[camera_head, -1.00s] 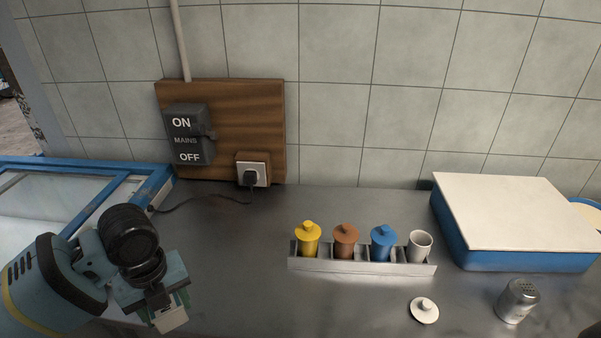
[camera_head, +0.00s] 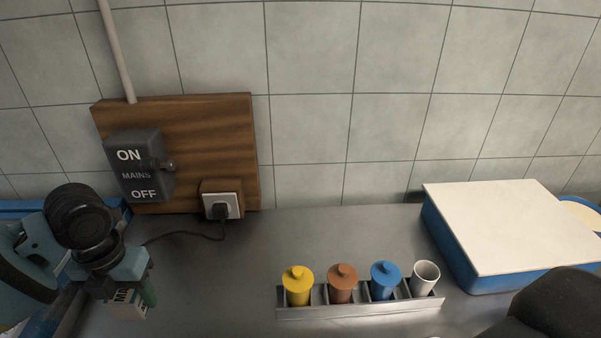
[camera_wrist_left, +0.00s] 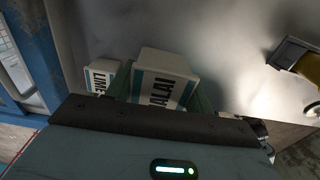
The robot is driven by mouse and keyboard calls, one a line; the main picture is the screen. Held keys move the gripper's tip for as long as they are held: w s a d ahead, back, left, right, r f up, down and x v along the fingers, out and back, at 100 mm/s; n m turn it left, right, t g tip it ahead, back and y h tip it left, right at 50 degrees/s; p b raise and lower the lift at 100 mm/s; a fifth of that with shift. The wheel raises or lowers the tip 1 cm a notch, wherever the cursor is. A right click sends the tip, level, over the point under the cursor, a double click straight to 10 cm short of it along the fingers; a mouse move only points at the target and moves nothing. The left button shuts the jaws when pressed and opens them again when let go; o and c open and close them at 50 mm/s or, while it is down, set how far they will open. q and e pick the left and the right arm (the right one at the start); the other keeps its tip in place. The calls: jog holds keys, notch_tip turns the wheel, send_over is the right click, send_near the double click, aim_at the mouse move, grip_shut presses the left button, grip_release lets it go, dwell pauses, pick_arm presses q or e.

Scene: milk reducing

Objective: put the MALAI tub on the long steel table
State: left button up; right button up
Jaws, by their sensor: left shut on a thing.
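The MALAI tub is a small white tub with a teal band and dark lettering, hanging below my left gripper (camera_head: 128,284) at lower left in the head view. My left gripper is shut on it, and the green-grey fingers flank it. In the left wrist view the MALAI tub (camera_wrist_left: 165,78) sits between the fingers with its label readable. The long steel table (camera_head: 330,230) runs along the tiled wall. The tub shows over its left end; I cannot tell whether it touches the top. My right gripper is not in view.
A second white lettered tub (camera_wrist_left: 102,76) shows beside the held one. A steel rack (camera_head: 360,308) holds yellow, brown and blue lidded pots and an open white one. A blue box with a white top (camera_head: 500,220) stands at right. A cord crosses the table; its middle is clear.

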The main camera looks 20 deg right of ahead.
aim_at(154, 332)
pick_arm(q)
jog(key=shift+f, duration=5)
jog(key=shift+f, duration=0.15)
jog(key=o, duration=1)
notch_tip(154, 332, up, 12)
jog(key=shift+r, duration=0.15)
